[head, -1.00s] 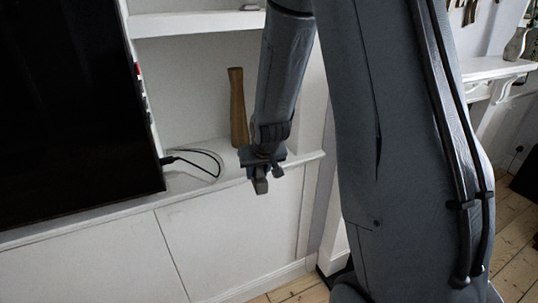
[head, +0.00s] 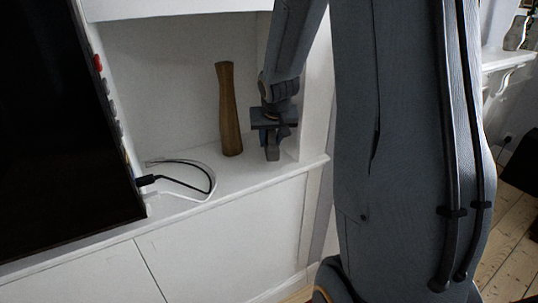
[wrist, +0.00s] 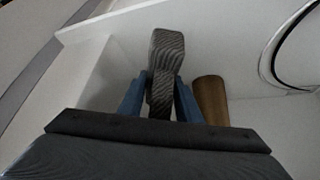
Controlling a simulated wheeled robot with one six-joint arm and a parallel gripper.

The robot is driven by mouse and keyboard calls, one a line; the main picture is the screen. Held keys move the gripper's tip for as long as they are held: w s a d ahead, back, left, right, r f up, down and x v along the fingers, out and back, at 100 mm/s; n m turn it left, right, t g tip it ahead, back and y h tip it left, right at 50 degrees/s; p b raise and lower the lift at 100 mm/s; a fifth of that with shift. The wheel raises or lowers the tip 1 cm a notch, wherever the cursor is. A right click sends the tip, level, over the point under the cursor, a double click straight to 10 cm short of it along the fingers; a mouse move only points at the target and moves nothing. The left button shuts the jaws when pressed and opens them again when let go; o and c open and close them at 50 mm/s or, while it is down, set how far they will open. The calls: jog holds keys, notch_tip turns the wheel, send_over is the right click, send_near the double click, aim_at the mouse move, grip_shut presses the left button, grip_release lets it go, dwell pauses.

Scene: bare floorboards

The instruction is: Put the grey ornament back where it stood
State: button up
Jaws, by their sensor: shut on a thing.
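The grey ornament (head: 272,153) is held upright, or nearly so, below my gripper (head: 272,134) over the right end of the white alcove shelf (head: 240,178). In the wrist view the ornament (wrist: 167,50) shows fine ribbing and a rounded end. The blue fingers of my gripper (wrist: 160,97) are shut on it from both sides. I cannot tell whether its lower end touches the shelf. My gripper hides its upper part in the head view.
A tall brown wooden vase (head: 230,110) stands just left of the ornament and also shows in the wrist view (wrist: 211,99). A looped black cable (head: 190,175) lies farther left, beside the dark television (head: 55,130). The alcove's right wall (head: 316,105) is close on the right.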

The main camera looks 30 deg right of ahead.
aim_at(272, 141)
jog(key=shift+f+b, duration=1.25)
jog(key=shift+f, duration=1.2)
jog(key=shift+f, duration=0.1)
jog(key=o, duration=1.1)
jog(key=p+v, duration=0.2)
jog(key=v, duration=0.9)
jog(key=shift+s+r, duration=0.15)
jog(key=shift+r, duration=0.25)
jog(key=s+a+f+n+g, duration=0.1)
jog(key=s+a+f, duration=0.2)
jog(key=s+a, duration=0.2)
jog(key=s+a+f+n+g+y, duration=0.1)
jog(key=s+a+f+g, duration=0.1)
jog(key=s+a, duration=0.3)
jog(key=s+a+f+n+g+y, duration=0.1)
jog(key=s+a+f+n, duration=0.1)
jog(key=s+a+f, duration=0.2)
jog(key=shift+s+a+g, duration=0.2)
jog(key=shift+s+a, duration=0.1)
jog(key=shift+s, duration=0.55)
jog(key=shift+s+a+g, duration=0.2)
jog(key=shift+s+a, duration=0.15)
jog(key=shift+s, duration=0.5)
